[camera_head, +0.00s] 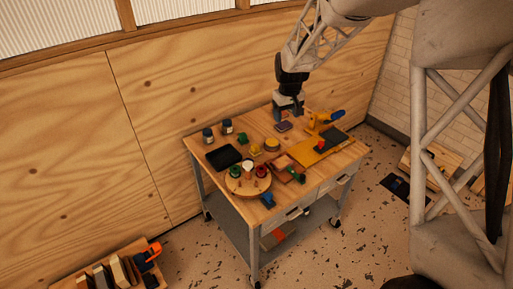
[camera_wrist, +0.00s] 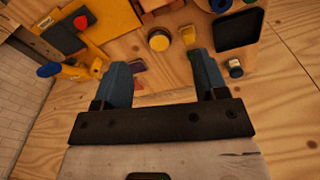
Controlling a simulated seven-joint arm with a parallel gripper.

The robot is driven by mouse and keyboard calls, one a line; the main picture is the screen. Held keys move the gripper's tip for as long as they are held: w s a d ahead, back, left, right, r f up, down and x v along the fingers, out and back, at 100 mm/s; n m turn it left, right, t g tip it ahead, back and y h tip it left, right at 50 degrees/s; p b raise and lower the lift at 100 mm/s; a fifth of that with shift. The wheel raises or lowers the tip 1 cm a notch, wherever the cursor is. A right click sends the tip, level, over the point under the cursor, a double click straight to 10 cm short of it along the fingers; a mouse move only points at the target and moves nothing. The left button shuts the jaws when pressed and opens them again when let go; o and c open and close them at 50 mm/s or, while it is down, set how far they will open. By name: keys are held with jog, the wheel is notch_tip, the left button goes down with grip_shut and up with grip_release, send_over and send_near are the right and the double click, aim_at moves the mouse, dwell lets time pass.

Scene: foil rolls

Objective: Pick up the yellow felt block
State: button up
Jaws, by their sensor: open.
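A small yellow piece (camera_head: 256,150), which looks like the yellow felt block, lies on the workbench between the black tray and a round yellow-topped tin (camera_head: 272,144). In the wrist view a yellowish piece (camera_wrist: 190,54) shows at the tip of the right finger, partly hidden by it; its exact shape is unclear. The tin (camera_wrist: 159,39) is beyond the gap between the fingers. My gripper (camera_head: 290,113) is above the back of the bench. In the wrist view my gripper (camera_wrist: 159,62) has its two blue fingers wide apart with nothing held between them.
The black tray (camera_head: 222,157) and two jars (camera_head: 217,130) are at the left. A round wooden board (camera_head: 248,182) with several items is in front. A yellow board (camera_head: 312,157) and a yellow tool (camera_head: 318,119) lie right. A purple piece (camera_head: 283,127) lies near my gripper.

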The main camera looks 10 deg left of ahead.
jog(key=w+a+f+n, duration=0.1)
jog(key=w+a+f, duration=0.6)
jog(key=f, duration=0.3)
jog(key=n, duration=0.2)
send_over(255, 145)
jog(key=shift+g, duration=0.4)
notch_tip(255, 145, down, 9)
jog(key=shift+s+d+r, duration=0.1)
jog(key=shift+s, duration=0.05)
jog(key=shift+f, duration=1.3)
jog(key=shift+f, duration=2.6)
